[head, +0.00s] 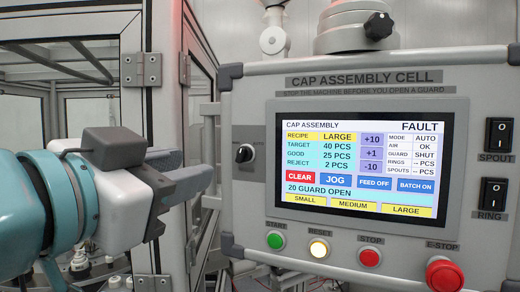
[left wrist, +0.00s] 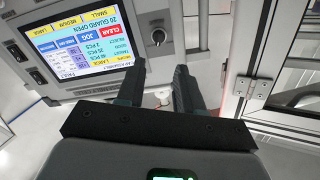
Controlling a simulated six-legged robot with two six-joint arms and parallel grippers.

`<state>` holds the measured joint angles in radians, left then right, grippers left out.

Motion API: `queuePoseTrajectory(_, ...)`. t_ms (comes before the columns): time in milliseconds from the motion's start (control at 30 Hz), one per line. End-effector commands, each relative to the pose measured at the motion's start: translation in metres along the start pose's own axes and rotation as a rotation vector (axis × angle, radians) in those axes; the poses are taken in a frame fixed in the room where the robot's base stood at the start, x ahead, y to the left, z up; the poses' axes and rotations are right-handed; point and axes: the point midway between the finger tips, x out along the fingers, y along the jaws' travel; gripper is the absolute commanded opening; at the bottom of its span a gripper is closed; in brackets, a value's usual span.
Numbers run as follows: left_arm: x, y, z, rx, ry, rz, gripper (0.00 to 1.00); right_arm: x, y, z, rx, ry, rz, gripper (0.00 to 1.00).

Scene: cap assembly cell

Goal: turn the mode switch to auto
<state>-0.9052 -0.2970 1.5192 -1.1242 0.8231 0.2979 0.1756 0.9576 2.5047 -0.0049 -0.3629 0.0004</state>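The mode switch (head: 244,153) is a small black rotary knob on the grey panel, left of the screen. Its pointer is too small to read surely. The screen (head: 363,163) reads MODE AUTO, FAULT and "20 GUARD OPEN". My left gripper (head: 205,181) is left of and lower than the switch, fingers pointing toward the panel side, apart from it. In the left wrist view the switch (left wrist: 158,37) shows beyond the gap between the fingers (left wrist: 160,68). The fingers are apart with nothing between them. My right gripper is in neither view.
Below the screen are the green start button (head: 275,241), lit reset button (head: 319,248), red stop button (head: 369,257) and E-stop (head: 444,275). Spout (head: 498,135) and ring (head: 492,194) rockers are at right. The framed glass guard (head: 75,65) stands left of the panel.

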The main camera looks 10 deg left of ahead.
Motion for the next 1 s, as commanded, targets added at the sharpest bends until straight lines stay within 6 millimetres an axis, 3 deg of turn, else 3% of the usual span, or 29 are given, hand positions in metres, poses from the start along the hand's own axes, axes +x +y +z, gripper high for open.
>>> queuePoseTrajectory(200, 0.054, -0.001, -0.003, 0.003, -0.007, -0.002, 0.36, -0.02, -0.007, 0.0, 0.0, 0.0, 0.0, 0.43)
queuePoseTrajectory(400, 0.091, 0.001, -0.003, 0.002, -0.005, -0.002, 0.36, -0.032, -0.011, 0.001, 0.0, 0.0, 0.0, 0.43)
queuePoseTrajectory(600, 0.108, 0.002, -0.001, 0.001, -0.002, -0.001, 0.36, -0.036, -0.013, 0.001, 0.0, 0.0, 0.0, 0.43)
queuePoseTrajectory(867, 0.11, 0.002, -0.001, 0.001, -0.001, -0.001, 0.36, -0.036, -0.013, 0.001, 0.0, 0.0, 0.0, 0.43)
queuePoseTrajectory(900, 0.109, 0.002, -0.001, 0.001, -0.001, -0.001, 0.33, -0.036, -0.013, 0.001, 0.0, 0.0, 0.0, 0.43)
queuePoseTrajectory(1000, 0.109, 0.002, -0.001, 0.001, -0.001, -0.001, 0.0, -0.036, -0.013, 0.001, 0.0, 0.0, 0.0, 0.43)
